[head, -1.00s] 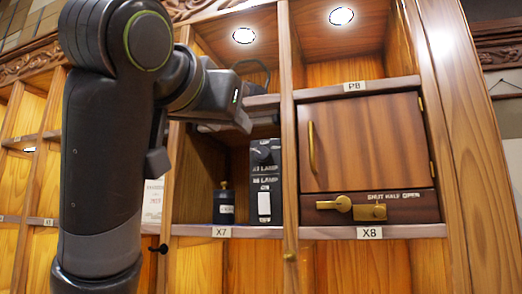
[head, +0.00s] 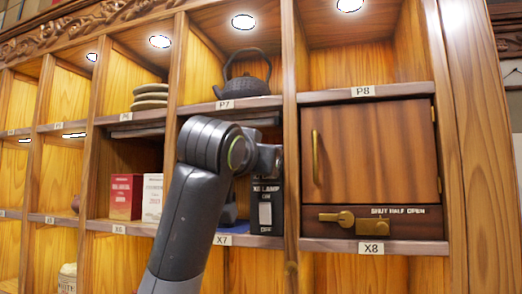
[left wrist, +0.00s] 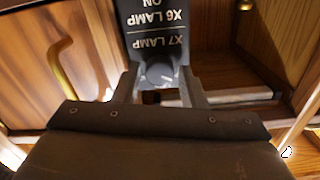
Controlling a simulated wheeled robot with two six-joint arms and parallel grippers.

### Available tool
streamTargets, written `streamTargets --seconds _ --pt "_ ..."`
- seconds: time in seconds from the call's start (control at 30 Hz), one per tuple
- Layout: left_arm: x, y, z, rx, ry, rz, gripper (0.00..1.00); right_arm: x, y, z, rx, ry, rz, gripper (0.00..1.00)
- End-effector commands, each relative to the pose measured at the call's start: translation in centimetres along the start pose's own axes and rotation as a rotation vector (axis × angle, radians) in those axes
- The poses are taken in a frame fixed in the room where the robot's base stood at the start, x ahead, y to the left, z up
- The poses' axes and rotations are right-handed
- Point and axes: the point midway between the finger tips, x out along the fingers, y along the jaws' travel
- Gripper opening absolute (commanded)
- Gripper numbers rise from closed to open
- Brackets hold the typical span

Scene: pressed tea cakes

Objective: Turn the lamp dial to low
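The lamp control box (head: 265,222) is a tall black panel in the X7 cubby, with a white rocker switch (head: 265,213) low on its front. In the left wrist view the box (left wrist: 155,18) is upside down, with X7 LAMP and X6 LAMP ON lettering. A round dark dial (left wrist: 158,74) is beside the X7 LAMP label; its setting is not readable. My left gripper (left wrist: 160,92) is open, its fingers on either side of the dial, with contact unclear. In the head view the left arm's end hides the dial. My right gripper is not in view.
A closed cabinet door (head: 367,145) with a brass handle (head: 316,158) is just right of the box, with a brass latch (head: 348,219) below. A black teapot (head: 243,82) stands on the P7 shelf above. Wooden dividers flank the X7 cubby. Red and white boxes stand in X6.

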Motion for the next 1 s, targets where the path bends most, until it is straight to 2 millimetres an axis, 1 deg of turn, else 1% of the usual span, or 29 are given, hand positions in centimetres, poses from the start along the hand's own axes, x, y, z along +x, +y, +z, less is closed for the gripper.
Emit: streamTargets --seconds 0.1,0.37,0.47,0.6,0.63,0.87,1.0 --pt "0.47 0.03 -0.07 0.001 0.001 0.001 0.38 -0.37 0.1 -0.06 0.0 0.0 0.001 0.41" --pt "0.56 0.05 0.03 0.001 0.001 0.001 0.38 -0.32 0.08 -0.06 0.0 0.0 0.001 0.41" --pt "0.56 0.05 0.03 0.001 0.001 0.001 0.27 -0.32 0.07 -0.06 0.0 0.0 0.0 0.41" --pt "0.55 0.05 0.02 0.001 0.001 0.001 0.09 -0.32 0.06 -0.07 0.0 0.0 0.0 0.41" --pt "0.55 0.05 0.02 0.001 0.001 0.001 0.06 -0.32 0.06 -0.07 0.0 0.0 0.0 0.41" --pt "0.54 0.05 0.08 0.02 0.001 0.001 0.06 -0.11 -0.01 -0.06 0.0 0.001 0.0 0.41" --pt "0.57 0.05 0.18 0.068 0.0 0.0 0.06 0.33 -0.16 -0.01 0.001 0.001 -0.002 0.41"
